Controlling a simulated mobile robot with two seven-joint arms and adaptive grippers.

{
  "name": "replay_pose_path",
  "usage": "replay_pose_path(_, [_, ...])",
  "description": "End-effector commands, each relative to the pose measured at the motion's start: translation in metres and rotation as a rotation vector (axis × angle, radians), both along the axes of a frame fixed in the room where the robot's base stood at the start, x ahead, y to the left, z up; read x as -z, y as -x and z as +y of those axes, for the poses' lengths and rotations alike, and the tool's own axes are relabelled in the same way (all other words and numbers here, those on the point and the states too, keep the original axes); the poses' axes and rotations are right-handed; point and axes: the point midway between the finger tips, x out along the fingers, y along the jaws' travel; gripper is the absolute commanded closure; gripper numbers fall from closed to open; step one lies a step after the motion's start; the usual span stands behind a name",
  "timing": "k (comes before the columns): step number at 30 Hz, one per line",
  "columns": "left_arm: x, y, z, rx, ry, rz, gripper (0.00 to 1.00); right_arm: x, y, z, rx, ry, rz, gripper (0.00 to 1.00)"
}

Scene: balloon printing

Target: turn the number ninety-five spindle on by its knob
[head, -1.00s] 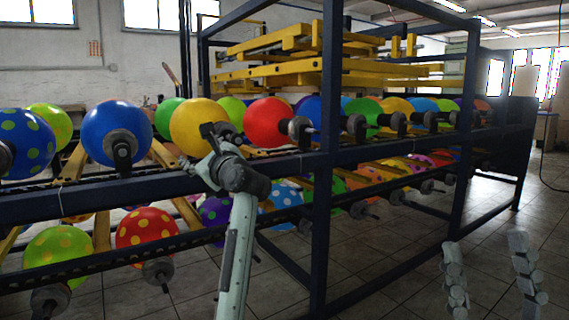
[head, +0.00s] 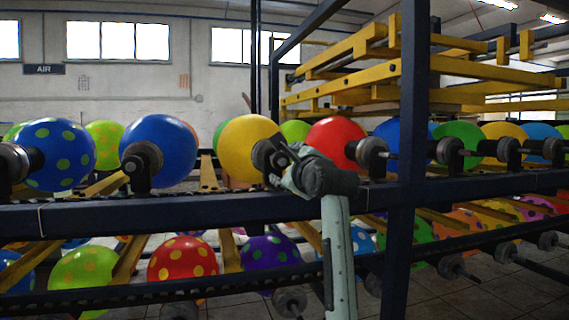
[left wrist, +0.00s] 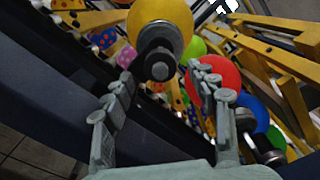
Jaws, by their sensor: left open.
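A yellow balloon (head: 240,148) sits on the upper row of the rack, with a dark round spindle knob (head: 262,157) at its near end. No spindle number is readable, so I cannot tell from a label which is ninety-five. My left gripper (head: 280,168) is at this knob and partly covers it. In the left wrist view the gripper (left wrist: 161,75) is open, its fingers spread. The knob (left wrist: 158,64) lies ahead, between the fingertips in the picture, with the yellow balloon (left wrist: 165,16) behind it. I cannot tell whether they touch. My right gripper is out of view.
A blue balloon (head: 166,147) is left of the yellow one and a red balloon (head: 334,141) is right, each with a spindle. The dark rack beam (head: 110,217) runs below, and a thick post (head: 405,110) stands to the right. More balloons hang below.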

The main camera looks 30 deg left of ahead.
Motion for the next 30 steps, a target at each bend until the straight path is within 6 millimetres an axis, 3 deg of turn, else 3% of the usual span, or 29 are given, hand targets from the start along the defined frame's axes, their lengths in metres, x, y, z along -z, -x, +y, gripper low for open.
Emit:
replay_pose_path(9, [0.0, -0.027, 0.032, 0.0, -0.002, 0.001, 0.42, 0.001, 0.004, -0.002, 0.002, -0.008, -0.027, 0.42])
replay_pose_path(19, [0.0, -0.031, 0.035, 0.001, -0.001, 0.0, 0.42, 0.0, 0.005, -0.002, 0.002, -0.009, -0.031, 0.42])
replay_pose_path(30, [0.0, -0.031, 0.035, 0.0, -0.001, 0.002, 0.87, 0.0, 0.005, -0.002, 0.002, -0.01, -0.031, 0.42])
